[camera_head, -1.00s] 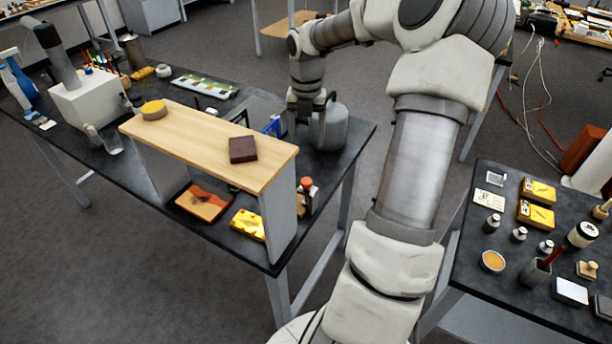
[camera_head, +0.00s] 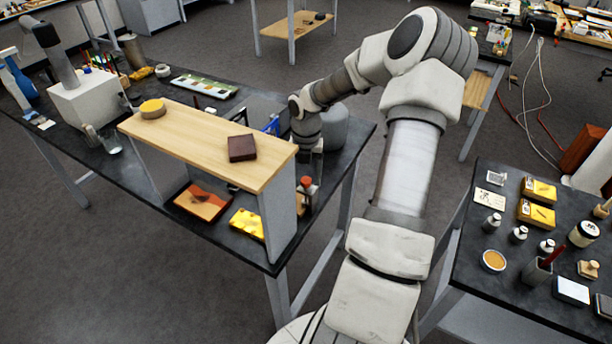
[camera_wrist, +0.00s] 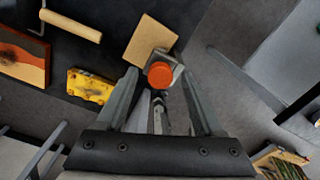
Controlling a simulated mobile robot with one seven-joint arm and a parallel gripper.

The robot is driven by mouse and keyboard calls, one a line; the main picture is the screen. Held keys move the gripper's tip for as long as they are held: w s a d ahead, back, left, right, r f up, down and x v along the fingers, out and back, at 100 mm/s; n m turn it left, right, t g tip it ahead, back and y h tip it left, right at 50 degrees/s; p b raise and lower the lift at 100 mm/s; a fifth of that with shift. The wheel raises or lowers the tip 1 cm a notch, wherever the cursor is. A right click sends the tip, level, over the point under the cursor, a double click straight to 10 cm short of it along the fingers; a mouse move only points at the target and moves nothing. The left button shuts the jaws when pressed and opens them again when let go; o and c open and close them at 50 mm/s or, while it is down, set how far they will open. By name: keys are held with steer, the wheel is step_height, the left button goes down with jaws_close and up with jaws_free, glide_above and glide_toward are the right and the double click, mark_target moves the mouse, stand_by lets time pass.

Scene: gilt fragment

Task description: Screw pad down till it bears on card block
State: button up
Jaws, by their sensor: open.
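An orange-red round knob (camera_wrist: 160,74) tops a small metal screw device (camera_wrist: 176,70) in the wrist view. A flat tan square (camera_wrist: 150,40), apparently the card block, lies beside and below it. The knob also shows in the head view (camera_head: 306,181), near the bench's right end, beside the shelf's end panel. My gripper (camera_wrist: 158,78) is open, its two fingers on either side of the knob with gaps visible; I cannot tell whether its height matches the knob's. In the head view my gripper (camera_head: 312,158) is just above the knob. The pad is hidden under the knob.
The wooden shelf (camera_head: 190,140) with its grey end panel (camera_head: 279,215) stands close at left. A grey canister (camera_head: 333,128) is behind my gripper. A yellow block (camera_head: 247,224) and a red-orange picture tray (camera_head: 203,201) lie under the shelf. The bench edge is near at right.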

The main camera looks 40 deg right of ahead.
jaws_close()
steer(key=shift+m, duration=0.4)
steer(key=m+p, duration=0.1)
steer(key=m, duration=0.2)
steer(key=shift+r+m, duration=0.1)
steer(key=shift+m, duration=0.2)
steer(key=m, duration=0.5)
steer(key=shift+w+m, duration=0.1)
steer(key=shift+m, duration=0.2)
steer(key=m+b, duration=0.1)
steer(key=m, duration=0.3)
steer(key=shift+d+m+b, duration=0.1)
steer(key=shift+m+b, duration=0.45)
steer(key=shift+m, duration=1.95)
